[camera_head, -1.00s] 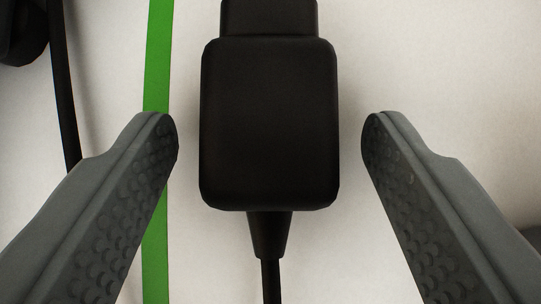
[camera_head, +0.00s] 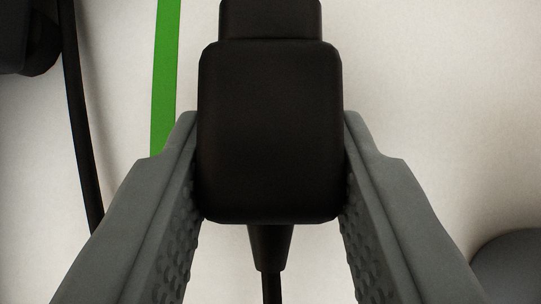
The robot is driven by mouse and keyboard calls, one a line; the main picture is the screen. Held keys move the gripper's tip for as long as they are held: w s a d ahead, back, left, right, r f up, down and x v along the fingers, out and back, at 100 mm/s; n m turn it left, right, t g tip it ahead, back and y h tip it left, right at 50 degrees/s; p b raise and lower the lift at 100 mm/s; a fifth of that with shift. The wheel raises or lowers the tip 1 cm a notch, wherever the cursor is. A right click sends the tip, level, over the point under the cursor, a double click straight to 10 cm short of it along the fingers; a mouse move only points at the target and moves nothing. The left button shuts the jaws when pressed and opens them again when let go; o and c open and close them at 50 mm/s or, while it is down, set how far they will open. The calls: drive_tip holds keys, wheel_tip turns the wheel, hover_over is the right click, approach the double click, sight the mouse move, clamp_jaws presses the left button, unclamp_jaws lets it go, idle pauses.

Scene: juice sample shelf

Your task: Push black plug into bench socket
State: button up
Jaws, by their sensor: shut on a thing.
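The black plug (camera_head: 270,130) lies in the middle of the view, with its narrower front end at the top edge of the picture. A tapered strain relief and black cable leave its lower end. My gripper (camera_head: 271,165) has its two grey fingers against the left and right sides of the plug body, so it is shut on the plug. The ridged inner pads show below the plug. The bench socket cannot be made out in this view.
A green stripe (camera_head: 165,80) runs along the pale surface left of the plug. A black cable (camera_head: 75,110) and a dark object (camera_head: 25,40) are at the upper left. A grey rounded thing (camera_head: 515,265) shows at the lower right. The upper right is clear.

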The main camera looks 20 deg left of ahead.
sight(268, 91)
drive_tip(key=shift+r, duration=2)
drive_tip(key=shift+f, duration=0.15)
drive_tip(key=shift+s+f, duration=0.1)
drive_tip(key=shift+f, duration=2.2)
drive_tip(key=shift+v, duration=0.8)
